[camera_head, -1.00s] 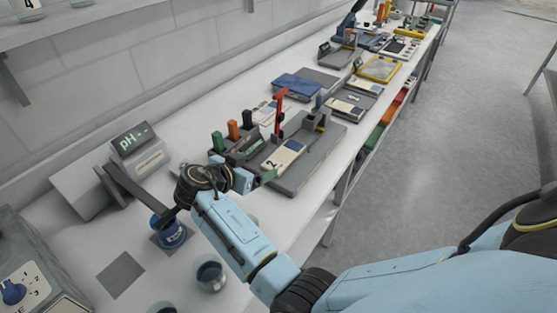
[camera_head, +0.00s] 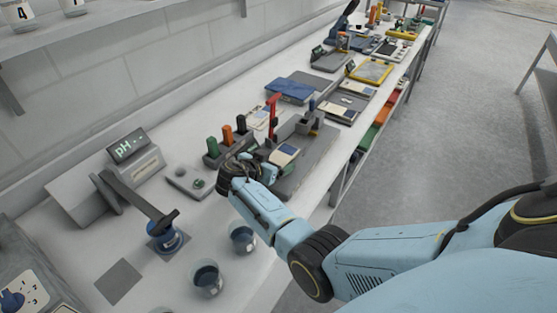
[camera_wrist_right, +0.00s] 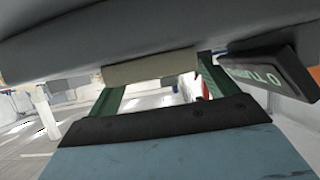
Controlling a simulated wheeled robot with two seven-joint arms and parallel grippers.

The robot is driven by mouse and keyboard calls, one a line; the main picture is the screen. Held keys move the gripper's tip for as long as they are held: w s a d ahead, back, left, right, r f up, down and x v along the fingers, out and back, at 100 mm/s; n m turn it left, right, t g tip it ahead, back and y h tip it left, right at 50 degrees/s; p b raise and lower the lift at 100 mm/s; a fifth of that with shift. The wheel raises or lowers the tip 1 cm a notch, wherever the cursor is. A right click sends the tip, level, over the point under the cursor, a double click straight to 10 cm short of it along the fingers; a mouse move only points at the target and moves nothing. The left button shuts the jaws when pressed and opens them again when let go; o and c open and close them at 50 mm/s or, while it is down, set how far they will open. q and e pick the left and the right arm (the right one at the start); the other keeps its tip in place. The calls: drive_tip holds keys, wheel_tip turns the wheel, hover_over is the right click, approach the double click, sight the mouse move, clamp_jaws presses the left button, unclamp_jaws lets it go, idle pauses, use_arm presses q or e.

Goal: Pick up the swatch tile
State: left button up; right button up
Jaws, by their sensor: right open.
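A pale tile with a dark blue patch (camera_head: 285,152), which looks like the swatch tile, lies on a grey fixture (camera_head: 318,150) on the bench. My right gripper (camera_head: 262,162) is beside its near left side; its fingertips are mostly hidden by the wrist in the head view. In the right wrist view the green fingers of the right gripper (camera_wrist_right: 160,88) are spread apart. A beige edge (camera_wrist_right: 150,68) shows between and beyond them; I cannot tell whether it is the tile or whether they touch it. My left gripper is out of view.
A red upright lever (camera_head: 272,108) and a rack of coloured handles (camera_head: 213,148) stand close to the gripper. Beakers (camera_head: 207,279) stand on the near bench. A pH meter (camera_head: 130,147) is at left. A dark display box (camera_wrist_right: 275,70) is close in the wrist view.

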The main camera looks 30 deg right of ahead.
drive_tip(key=shift+w+d+f, duration=0.15)
drive_tip(key=shift+d+f, duration=0.05)
drive_tip(key=shift+d, duration=0.15)
drive_tip(key=c, duration=1.2)
drive_tip(key=shift+o, duration=0.2)
